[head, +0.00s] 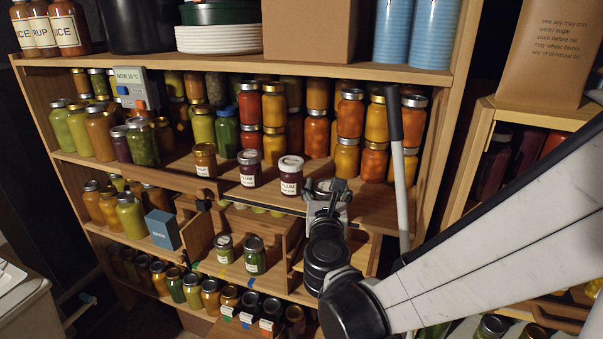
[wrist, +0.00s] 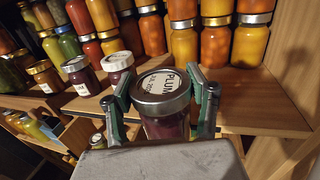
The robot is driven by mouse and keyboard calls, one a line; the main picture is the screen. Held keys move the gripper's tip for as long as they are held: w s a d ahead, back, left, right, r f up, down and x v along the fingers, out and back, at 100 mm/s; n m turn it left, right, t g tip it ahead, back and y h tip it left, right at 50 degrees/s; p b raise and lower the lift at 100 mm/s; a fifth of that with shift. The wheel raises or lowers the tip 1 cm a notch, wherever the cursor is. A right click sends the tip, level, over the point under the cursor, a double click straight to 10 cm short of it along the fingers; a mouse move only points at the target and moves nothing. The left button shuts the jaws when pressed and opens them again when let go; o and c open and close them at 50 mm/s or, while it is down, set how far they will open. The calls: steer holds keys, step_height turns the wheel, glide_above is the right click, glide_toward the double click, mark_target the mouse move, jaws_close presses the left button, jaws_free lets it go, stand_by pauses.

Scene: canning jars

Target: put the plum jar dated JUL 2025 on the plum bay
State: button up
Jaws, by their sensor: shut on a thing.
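My gripper (head: 328,192) is at the front edge of the middle shelf, right of the standing jars. In the wrist view my gripper (wrist: 162,92) is shut on a dark plum jar (wrist: 165,126), one finger on each side. Its silver-rimmed lid has a white top reading PLUM, with a smaller date line that looks like JUL 2025. The jar looks nearly upright; whether it touches the shelf is unclear. Another PLUM jar (head: 290,177) with a white lid stands just left of my gripper, and it also shows in the wrist view (wrist: 118,66). I cannot tell which place is the plum bay.
A dark jar (head: 249,168) and a gold-lidded jar (head: 205,160) stand further left on the shelf (head: 375,208). Stacked orange jars (head: 348,130) fill the back. A pale pole (head: 398,160) stands right. Below, a wooden bay holds green jars (head: 254,256). Bare shelf (wrist: 255,100) lies right of the held jar.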

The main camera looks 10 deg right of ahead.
steer(key=w+d+b, duration=0.2)
steer(key=w+d, duration=0.3)
steer(key=w, duration=0.5)
steer(key=shift+f+b, duration=0.35)
stand_by(0.6)
steer(key=shift+d+f+b, duration=0.1)
steer(key=shift+f+b, duration=0.25)
stand_by(0.7)
steer(key=o, duration=1.7)
steer(key=shift+c, duration=0.2)
steer(key=v, duration=1.2)
steer(key=shift+r, duration=0.1)
